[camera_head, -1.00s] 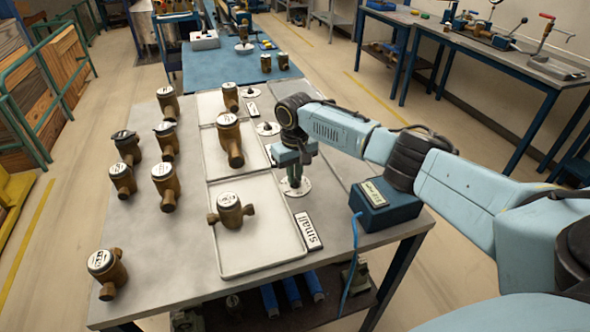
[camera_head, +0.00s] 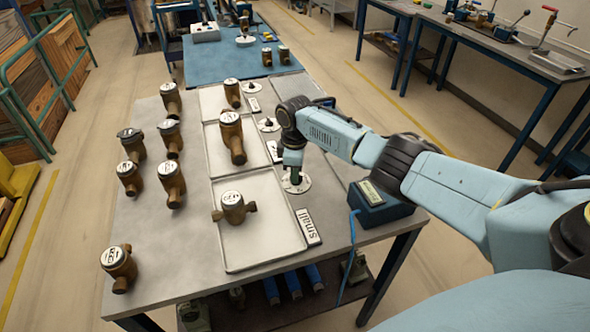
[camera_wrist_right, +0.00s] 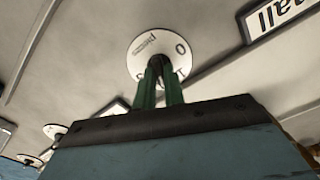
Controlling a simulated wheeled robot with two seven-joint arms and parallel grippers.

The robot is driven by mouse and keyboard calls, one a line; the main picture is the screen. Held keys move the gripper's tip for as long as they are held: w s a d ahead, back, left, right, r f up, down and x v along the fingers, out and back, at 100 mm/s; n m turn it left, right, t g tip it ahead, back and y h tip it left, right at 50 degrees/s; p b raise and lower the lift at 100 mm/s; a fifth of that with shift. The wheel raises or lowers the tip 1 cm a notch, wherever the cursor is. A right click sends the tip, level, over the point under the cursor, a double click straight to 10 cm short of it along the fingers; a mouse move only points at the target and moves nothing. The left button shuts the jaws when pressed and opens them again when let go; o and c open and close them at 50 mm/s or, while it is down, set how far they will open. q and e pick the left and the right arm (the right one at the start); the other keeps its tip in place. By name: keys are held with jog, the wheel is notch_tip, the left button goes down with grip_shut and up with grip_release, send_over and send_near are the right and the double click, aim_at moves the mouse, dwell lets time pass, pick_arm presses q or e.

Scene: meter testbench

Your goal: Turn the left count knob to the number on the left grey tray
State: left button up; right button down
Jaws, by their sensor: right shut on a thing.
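My right gripper (camera_head: 294,178) points down at the nearest white dial (camera_head: 306,186), beside the near tray's right edge. In the right wrist view, its green fingers (camera_wrist_right: 160,88) are shut around the knob at the middle of the dial (camera_wrist_right: 143,47). A light grey near tray (camera_head: 235,260) holds one brass meter (camera_head: 233,205). A label reading "small" (camera_head: 308,226) lies beside it. I cannot make out a number on the tray. My left gripper is not in view.
Two more trays behind hold brass meters (camera_head: 232,135). Further dials (camera_head: 268,125) stand in line beyond my gripper. A blue box (camera_head: 380,208) with a cable sits at the table's right edge.

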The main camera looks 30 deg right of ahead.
jog(key=n, duration=0.5)
jog(key=shift+a+n, duration=0.1)
jog(key=shift+n, duration=0.2)
jog(key=n, duration=0.4)
jog(key=shift+s+n, duration=0.15)
jog(key=shift+n, duration=0.55)
jog(key=c, duration=1.5)
grip_release()
notch_tip(320, 180, up, 14)
jog(key=shift+f+p, duration=0.25)
jog(key=shift+p, duration=0.15)
